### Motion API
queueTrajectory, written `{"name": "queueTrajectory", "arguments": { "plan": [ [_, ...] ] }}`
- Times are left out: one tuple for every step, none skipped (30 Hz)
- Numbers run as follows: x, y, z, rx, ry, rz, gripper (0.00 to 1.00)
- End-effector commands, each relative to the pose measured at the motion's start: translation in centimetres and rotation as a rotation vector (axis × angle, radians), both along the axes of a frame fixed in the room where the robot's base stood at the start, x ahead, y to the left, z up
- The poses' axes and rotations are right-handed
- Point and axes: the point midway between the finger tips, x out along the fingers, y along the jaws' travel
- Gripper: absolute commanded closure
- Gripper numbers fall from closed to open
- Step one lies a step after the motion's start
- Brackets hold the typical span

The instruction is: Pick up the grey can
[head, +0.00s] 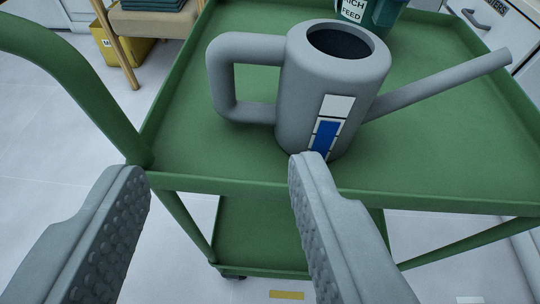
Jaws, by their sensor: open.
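The grey can (300,88) is a watering can with a round dark opening on top, a loop handle on its left and a long spout pointing up to the right. A white and blue label is on its front. It stands upright on the top shelf of a green cart (175,145). My gripper (220,178) is open and empty, its two textured fingers in front of the cart's near edge. The right fingertip overlaps the foot of the can in the picture; I cannot tell how far apart they are. The left fingertip is left of the can, below the handle.
A dark green container with a FEED label (381,14) stands behind the can on the cart. The cart's green push rail (75,80) curves along the left. A lower shelf (258,232) shows beneath. A wooden chair (150,22) and a yellow box (122,48) are at the back left.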

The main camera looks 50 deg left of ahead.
Motion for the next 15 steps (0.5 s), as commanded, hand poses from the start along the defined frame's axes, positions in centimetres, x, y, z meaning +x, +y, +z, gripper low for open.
{"name": "queueTrajectory", "arguments": {
  "plan": [
    [0.0, 0.0, -0.4, -0.001, 0.013, 0.011, 0.53],
    [0.0, 0.0, -0.6, -0.001, 0.018, 0.015, 0.53],
    [0.0, 0.2, -0.8, 0.0, 0.024, 0.019, 0.53],
    [0.1, 0.4, -0.9, -0.001, 0.026, 0.021, 0.53],
    [0.2, 0.6, -1.0, 0.0, 0.026, 0.022, 0.53],
    [0.4, 1.0, -1.2, -0.001, 0.027, 0.023, 0.53],
    [0.5, 1.4, -1.4, -0.001, 0.026, 0.024, 0.53],
    [0.7, 1.8, -1.6, 0.0, 0.026, 0.024, 0.53],
    [1.0, 2.4, -1.8, -0.001, 0.026, 0.023, 0.53],
    [1.2, 2.8, -2.0, -0.001, 0.026, 0.023, 0.53],
    [1.4, 3.3, -2.2, -0.001, 0.026, 0.023, 0.53],
    [1.7, 3.8, -2.4, -0.001, 0.026, 0.023, 0.53],
    [1.9, 4.3, -2.6, 0.0, 0.026, 0.023, 0.53],
    [2.2, 4.7, -2.9, -0.001, 0.026, 0.023, 0.53],
    [2.5, 5.3, -3.1, -0.001, 0.026, 0.023, 0.53]
  ]
}}
